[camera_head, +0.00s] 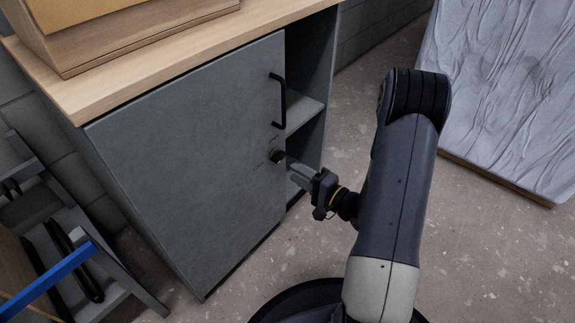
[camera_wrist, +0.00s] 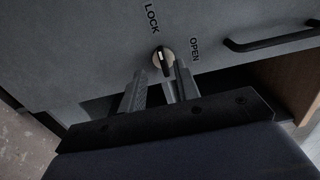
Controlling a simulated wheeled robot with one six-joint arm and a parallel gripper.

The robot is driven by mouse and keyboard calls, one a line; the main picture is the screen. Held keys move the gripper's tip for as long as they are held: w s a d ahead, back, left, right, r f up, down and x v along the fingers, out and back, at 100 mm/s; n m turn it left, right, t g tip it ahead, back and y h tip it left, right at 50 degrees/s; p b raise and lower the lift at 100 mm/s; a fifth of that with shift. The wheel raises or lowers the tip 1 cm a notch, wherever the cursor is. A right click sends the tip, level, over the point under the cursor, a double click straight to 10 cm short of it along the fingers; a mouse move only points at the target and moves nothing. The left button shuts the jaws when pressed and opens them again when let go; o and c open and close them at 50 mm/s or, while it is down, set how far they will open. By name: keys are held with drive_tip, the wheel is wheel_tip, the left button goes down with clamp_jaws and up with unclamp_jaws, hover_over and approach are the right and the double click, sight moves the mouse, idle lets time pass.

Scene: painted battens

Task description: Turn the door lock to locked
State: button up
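The door lock is a small dark knob (camera_head: 278,156) on the grey cabinet door (camera_head: 195,170), below the handle. In the wrist view the knob (camera_wrist: 162,60) has a dark grip bar on a pale round base. The bar stands nearly upright there, its upper end towards the word LOCK (camera_wrist: 152,18); the word OPEN (camera_wrist: 195,49) is to its right. I cannot tell which end is the pointer. My gripper (camera_head: 292,166) is close in front of the knob. In the wrist view my gripper (camera_wrist: 160,71) is open, fingers apart, the knob between or just beyond the tips; contact is unclear.
A black bar handle (camera_head: 280,100) is above the knob on the door. Open shelves (camera_head: 304,113) are right of the door. A wooden worktop (camera_head: 130,82) covers the cabinet. A wrapped pale slab (camera_head: 505,95) stands at right. A blue bar (camera_head: 48,279) lies at lower left.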

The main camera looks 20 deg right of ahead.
sight(278, 163)
drive_tip(key=shift+p+v, duration=0.35)
drive_tip(key=shift+v, duration=2)
drive_tip(key=shift+a, duration=0.1)
drive_tip(key=b+x, duration=0.2)
drive_tip(key=x, duration=0.9)
drive_tip(key=shift+b, duration=0.3)
drive_tip(key=shift+s, duration=0.1)
